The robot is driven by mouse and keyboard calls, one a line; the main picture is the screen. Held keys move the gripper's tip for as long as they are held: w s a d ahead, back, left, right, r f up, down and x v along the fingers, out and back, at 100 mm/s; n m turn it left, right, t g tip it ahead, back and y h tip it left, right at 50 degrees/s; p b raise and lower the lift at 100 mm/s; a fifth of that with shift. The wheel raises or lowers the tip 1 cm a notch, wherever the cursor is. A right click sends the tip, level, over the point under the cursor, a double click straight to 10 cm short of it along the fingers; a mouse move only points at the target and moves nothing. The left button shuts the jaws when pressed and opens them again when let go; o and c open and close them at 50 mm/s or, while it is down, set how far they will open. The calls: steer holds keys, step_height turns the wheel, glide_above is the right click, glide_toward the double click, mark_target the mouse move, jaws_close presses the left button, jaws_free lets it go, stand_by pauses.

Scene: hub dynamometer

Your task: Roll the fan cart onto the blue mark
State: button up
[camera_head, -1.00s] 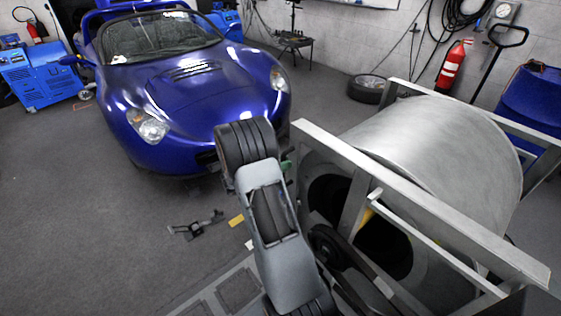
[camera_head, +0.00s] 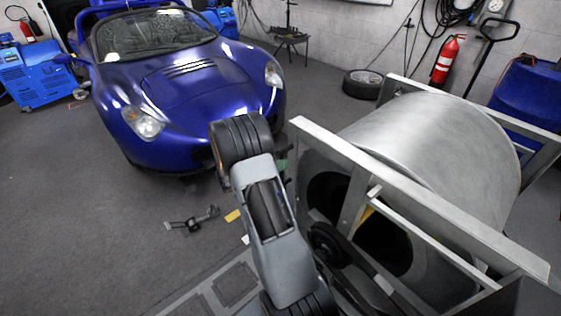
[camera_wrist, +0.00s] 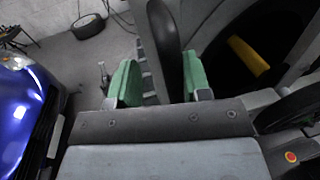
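I cannot pick out a fan cart or a blue mark for certain in either view. My gripper (camera_wrist: 161,78) shows in the wrist view with two green finger pads set apart. A dark, rounded upright shape (camera_wrist: 164,35) appears in the gap between them. I cannot tell whether it lies between the pads or beyond them, and no grip on it shows. In the head view my arm hides most of my gripper; only a bit of green shows beside the metal frame.
A large metal drum (camera_head: 430,145) in a grey frame (camera_head: 400,184) stands close on the right. A blue car (camera_head: 185,85) is ahead. A blue wheeled machine (camera_head: 32,78) stands far left. A dark tool (camera_head: 192,220) lies on the floor.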

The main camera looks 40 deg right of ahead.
steer(key=shift+s+d, duration=0.2)
steer(key=shift+f, duration=0.2)
steer(key=shift+s, duration=0.3)
stand_by(0.3)
steer(key=shift+w, duration=0.1)
steer(key=b+v, duration=0.1)
steer(key=v, duration=1.2)
steer(key=shift+w+a, duration=0.2)
steer(key=shift+a, duration=0.15)
